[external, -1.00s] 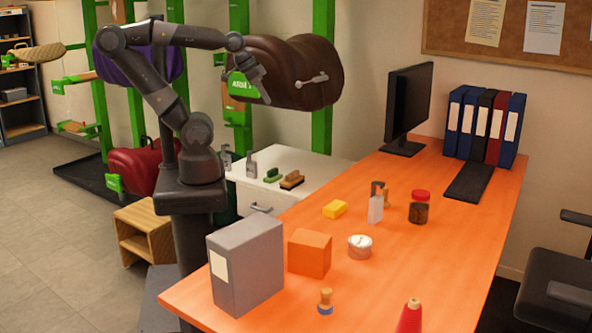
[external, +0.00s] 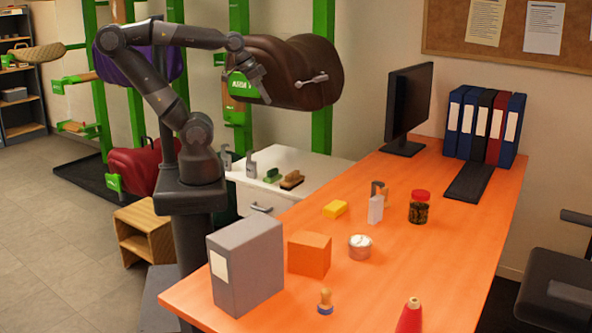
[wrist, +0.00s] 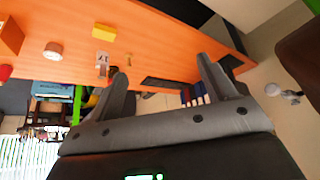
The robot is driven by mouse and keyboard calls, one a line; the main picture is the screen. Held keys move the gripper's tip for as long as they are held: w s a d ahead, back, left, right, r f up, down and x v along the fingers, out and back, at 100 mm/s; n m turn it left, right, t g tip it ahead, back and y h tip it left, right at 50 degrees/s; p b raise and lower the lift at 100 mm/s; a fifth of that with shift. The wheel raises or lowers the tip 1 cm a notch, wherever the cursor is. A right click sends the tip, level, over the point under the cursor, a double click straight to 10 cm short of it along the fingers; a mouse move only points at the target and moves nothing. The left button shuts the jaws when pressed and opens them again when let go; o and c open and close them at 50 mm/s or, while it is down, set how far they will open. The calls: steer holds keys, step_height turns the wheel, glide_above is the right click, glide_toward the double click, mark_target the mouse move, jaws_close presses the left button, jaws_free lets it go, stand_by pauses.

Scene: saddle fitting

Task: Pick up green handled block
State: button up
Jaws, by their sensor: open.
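The green handled block (external: 272,175) lies on the white cabinet top behind the orange desk in the external view. A similar block with a brown handle (external: 291,179) lies just to its right. My gripper (external: 265,97) is high above the cabinet, in front of the brown saddle, and well apart from the green block. In the wrist view my gripper (wrist: 161,72) is open with nothing between its fingers. The green block cannot be made out in the wrist view.
Spray bottles (external: 251,164) stand at the cabinet's left side. The brown saddle (external: 298,72) hangs close to my gripper. The orange desk (external: 430,270) holds a monitor (external: 408,105), binders, a grey box (external: 246,265) and an orange box (external: 309,253). The cabinet's right part is clear.

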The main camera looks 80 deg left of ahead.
steer(key=shift+c, duration=0.4)
steer(key=c, duration=0.5)
